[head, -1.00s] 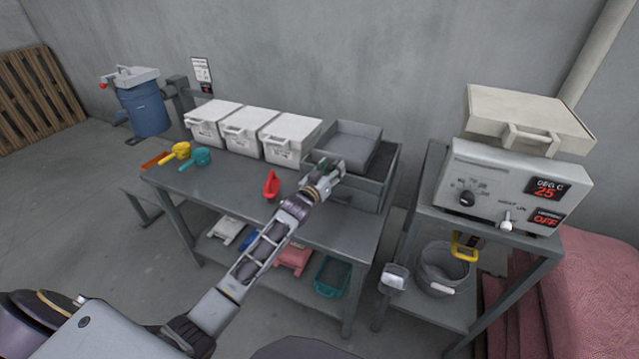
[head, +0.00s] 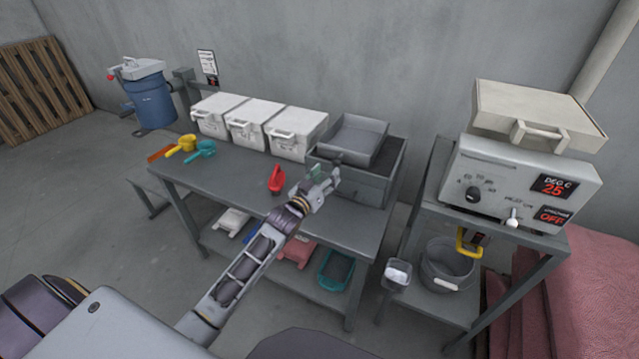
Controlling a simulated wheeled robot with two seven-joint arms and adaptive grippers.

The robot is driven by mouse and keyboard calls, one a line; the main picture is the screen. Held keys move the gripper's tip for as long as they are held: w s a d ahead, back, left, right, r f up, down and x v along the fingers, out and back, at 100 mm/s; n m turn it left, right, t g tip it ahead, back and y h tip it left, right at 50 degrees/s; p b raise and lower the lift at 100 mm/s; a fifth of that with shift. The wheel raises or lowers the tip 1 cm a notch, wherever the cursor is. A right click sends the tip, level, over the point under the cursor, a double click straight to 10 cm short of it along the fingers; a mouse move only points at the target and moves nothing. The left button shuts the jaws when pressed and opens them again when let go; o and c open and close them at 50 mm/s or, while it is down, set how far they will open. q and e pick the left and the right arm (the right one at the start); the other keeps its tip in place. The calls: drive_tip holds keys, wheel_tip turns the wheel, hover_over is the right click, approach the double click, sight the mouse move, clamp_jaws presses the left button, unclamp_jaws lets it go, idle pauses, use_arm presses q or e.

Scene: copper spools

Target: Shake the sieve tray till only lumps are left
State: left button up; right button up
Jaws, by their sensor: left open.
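The sieve tray (head: 357,136), a shallow grey square tray, sits on top of an open grey bin (head: 362,184) at the right end of the bench. It lies slightly askew over the bin, with a short dark handle at its near left side. I see no lumps in it from here; the floor of the tray looks plain grey. My left gripper (head: 327,176) is open and empty, just in front of the handle and apart from it as far as I can tell. My right gripper is not in view.
Three white lidded boxes (head: 253,125) stand along the back of the bench (head: 230,187). A red scoop (head: 276,179), a teal scoop (head: 203,149) and a yellow scoop (head: 181,144) lie on it. An oven-like unit (head: 520,180) stands right.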

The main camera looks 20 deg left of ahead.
use_arm(q)
drive_tip(key=shift+s+a, duration=0.2)
drive_tip(key=shift+s, duration=1.55)
drive_tip(key=s+d+f+g+y, duration=0.1)
drive_tip(key=s+d+f+g, duration=0.2)
drive_tip(key=s+f+g, duration=0.5)
drive_tip(key=s+d+f+m+g, duration=0.1)
drive_tip(key=s+f+g, duration=0.2)
drive_tip(key=s, duration=0.8)
drive_tip(key=s+d+f+m+g, duration=0.1)
drive_tip(key=s+f+m+g, duration=0.15)
drive_tip(key=s, duration=0.85)
wheel_tip(320, 180, down, 33)
drive_tip(key=s+a+g, duration=0.2)
drive_tip(key=s, duration=0.1)
drive_tip(key=s+a+f, duration=0.3)
drive_tip(key=s+f, duration=0.6)
drive_tip(key=s, duration=0.1)
drive_tip(key=s+a+f+g+y, duration=0.1)
drive_tip(key=s+a+f, duration=0.2)
drive_tip(key=s+f, duration=0.7)
drive_tip(key=shift+s+f, duration=0.3)
drive_tip(key=shift+s, duration=0.15)
